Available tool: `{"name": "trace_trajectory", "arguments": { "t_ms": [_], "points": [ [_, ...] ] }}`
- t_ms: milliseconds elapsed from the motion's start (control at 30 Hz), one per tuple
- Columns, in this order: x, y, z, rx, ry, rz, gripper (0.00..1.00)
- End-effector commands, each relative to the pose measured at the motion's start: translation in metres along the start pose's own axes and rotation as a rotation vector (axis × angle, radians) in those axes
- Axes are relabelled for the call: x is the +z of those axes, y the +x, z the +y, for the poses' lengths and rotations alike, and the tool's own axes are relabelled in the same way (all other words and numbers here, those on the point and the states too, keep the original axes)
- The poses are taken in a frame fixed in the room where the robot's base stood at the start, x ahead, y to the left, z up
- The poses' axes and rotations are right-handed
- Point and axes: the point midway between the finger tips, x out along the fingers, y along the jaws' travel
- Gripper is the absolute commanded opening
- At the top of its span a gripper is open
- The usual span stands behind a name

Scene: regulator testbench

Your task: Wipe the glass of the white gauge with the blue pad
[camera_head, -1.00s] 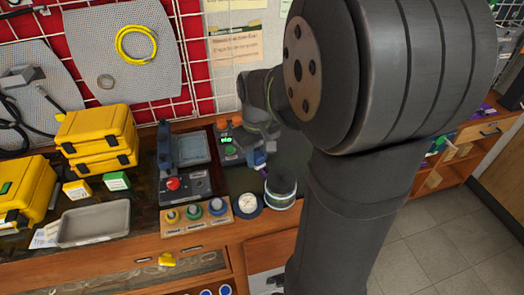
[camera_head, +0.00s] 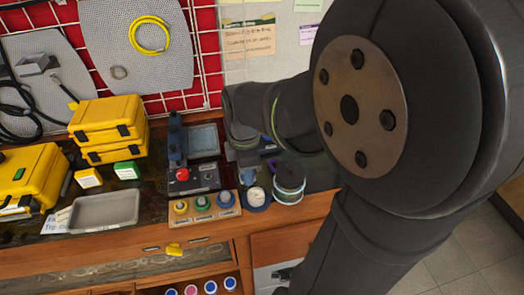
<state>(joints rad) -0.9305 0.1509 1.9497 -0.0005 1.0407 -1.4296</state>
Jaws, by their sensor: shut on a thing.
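The white gauge (camera_head: 257,203) lies on the bench with a dark blue rim, its pale face partly covered from this view. My gripper (camera_head: 249,172) reaches down at the gauge's back edge and is mostly hidden behind my own wrist. It is shut on a small blue thing, which looks like the blue pad (camera_head: 248,181). The pad is at or just above the back left part of the glass; I cannot tell whether it touches.
A round container (camera_head: 289,185) with a pale band stands close to the right of the gauge. A wooden rack of coloured knobs (camera_head: 203,207) is just left. A device with a red button (camera_head: 183,175) stands behind the rack. My arm hides the bench's right side.

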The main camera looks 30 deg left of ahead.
Motion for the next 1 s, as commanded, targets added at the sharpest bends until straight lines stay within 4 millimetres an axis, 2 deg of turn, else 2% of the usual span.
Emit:
{"name": "trace_trajectory", "arguments": {
  "t_ms": [733, 800, 1000],
  "points": [
    [0.0, 0.065, 0.0, -0.003, 0.004, 0.0, 0.1],
    [0.0, 0.076, -0.001, -0.006, 0.004, -0.001, 0.1],
    [0.02, 0.076, -0.002, -0.001, 0.008, 0.0, 0.07]
  ]
}}
